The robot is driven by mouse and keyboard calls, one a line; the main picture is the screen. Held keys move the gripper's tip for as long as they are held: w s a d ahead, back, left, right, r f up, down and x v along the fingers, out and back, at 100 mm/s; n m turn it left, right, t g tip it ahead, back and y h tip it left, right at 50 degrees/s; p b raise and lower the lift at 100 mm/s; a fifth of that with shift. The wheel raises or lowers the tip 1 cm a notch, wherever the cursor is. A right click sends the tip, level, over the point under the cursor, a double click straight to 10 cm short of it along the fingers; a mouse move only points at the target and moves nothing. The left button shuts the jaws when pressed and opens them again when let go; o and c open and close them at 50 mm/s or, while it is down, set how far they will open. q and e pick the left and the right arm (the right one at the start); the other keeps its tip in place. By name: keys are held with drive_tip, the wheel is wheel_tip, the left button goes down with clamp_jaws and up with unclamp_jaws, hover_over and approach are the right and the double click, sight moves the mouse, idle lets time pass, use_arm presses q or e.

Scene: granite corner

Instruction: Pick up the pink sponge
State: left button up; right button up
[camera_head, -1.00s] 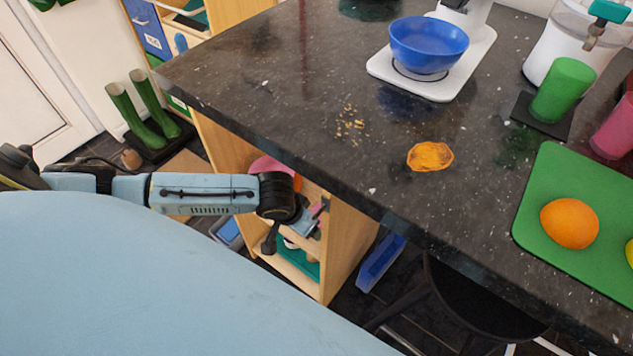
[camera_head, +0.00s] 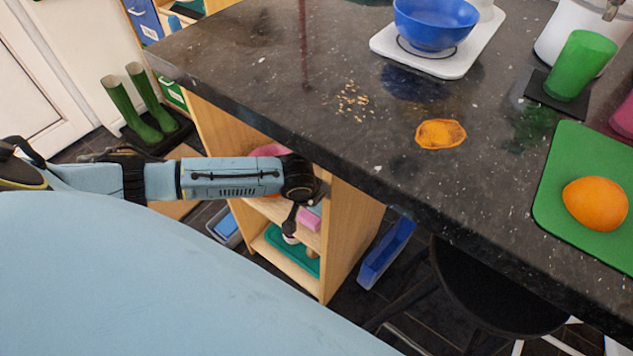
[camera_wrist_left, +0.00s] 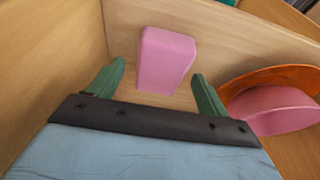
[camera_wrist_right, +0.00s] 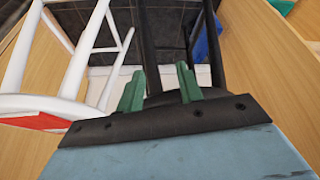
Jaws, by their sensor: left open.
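The pink sponge (camera_wrist_left: 166,60) lies on a wooden shelf in the left wrist view, near the shelf's side wall. My left gripper (camera_wrist_left: 155,85) is open, its green fingers on either side of the sponge's near end. I cannot tell whether they touch it. In the head view a pink block on the shelf, likely the sponge (camera_head: 309,220), shows beside my left wrist, and my left fingers are mostly hidden there. My right gripper (camera_wrist_right: 160,88) shows in the right wrist view with its fingers apart and nothing between them, facing chair legs and dark floor.
Pink and orange bowls (camera_wrist_left: 275,108) sit right of my left fingers. The dark counter (camera_head: 320,120) overhangs the shelf unit (camera_head: 350,225). A teal tray (camera_head: 290,250) is on the lower shelf. A black stool (camera_head: 490,290) and blue bin (camera_head: 385,253) stand at right.

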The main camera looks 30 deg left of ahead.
use_arm(q)
drive_tip(key=c, duration=1.1)
drive_tip(key=shift+o, duration=0.2)
